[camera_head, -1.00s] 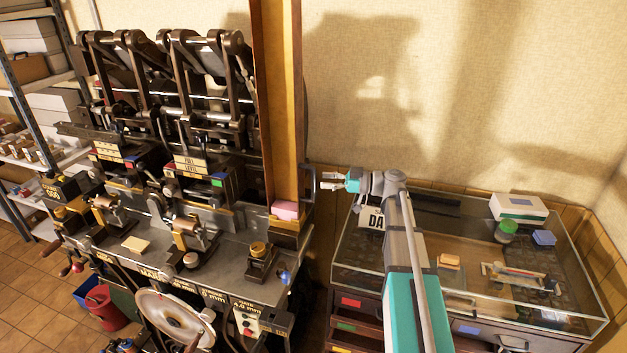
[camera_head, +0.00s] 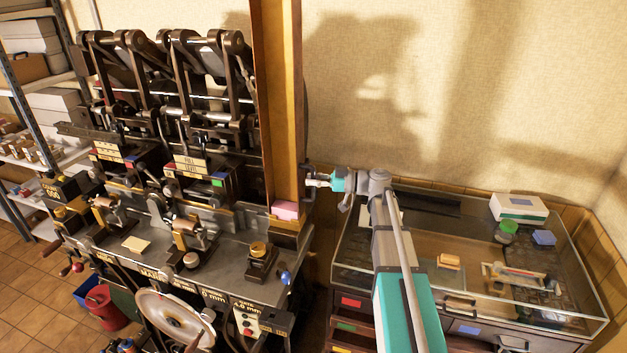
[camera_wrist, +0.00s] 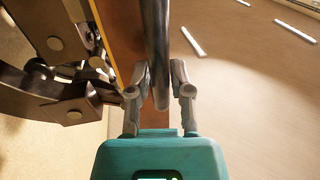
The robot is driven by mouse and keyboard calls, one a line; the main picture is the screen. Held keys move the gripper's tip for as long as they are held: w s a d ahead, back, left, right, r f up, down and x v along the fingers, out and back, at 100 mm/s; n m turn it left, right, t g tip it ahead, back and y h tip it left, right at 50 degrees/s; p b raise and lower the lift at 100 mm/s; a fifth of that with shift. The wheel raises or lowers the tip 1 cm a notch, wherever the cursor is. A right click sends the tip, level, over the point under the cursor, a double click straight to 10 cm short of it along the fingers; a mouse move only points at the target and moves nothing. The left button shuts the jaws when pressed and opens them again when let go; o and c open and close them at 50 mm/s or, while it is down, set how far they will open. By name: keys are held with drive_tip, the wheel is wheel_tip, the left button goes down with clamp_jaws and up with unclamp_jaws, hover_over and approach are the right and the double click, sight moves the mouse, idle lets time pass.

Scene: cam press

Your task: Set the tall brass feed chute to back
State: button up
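The tall brass feed chute (camera_head: 280,110) stands upright at the right end of the press, a pink block (camera_head: 286,210) at its foot. A dark handle bar (camera_wrist: 156,50) on the chute's right side shows in the wrist view. My gripper (camera_head: 312,182) is at this handle, coming from the right. In the wrist view my gripper (camera_wrist: 159,78) has its fingers on either side of the bar, with a narrow gap visible on the right. I cannot tell whether the left finger touches it. In the head view the fingertips partly hide the handle.
A glass-topped cabinet (camera_head: 475,310) stands under my arm at the right, with a white box (camera_head: 518,208) on it. The press table (camera_head: 215,262) carries several small parts, including a blue-knobbed lever (camera_head: 286,278). The wall behind is clear.

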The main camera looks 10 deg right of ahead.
clamp_jaws()
drive_tip(key=w+d, duration=0.4)
drive_tip(key=w, duration=0.4)
drive_tip(key=shift+d, duration=0.4)
drive_tip(key=shift+w+r, duration=0.15)
drive_tip(key=shift+o, duration=0.8)
unclamp_jaws()
drive_tip(key=o, duration=0.4)
drive_tip(key=shift+o, duration=0.2)
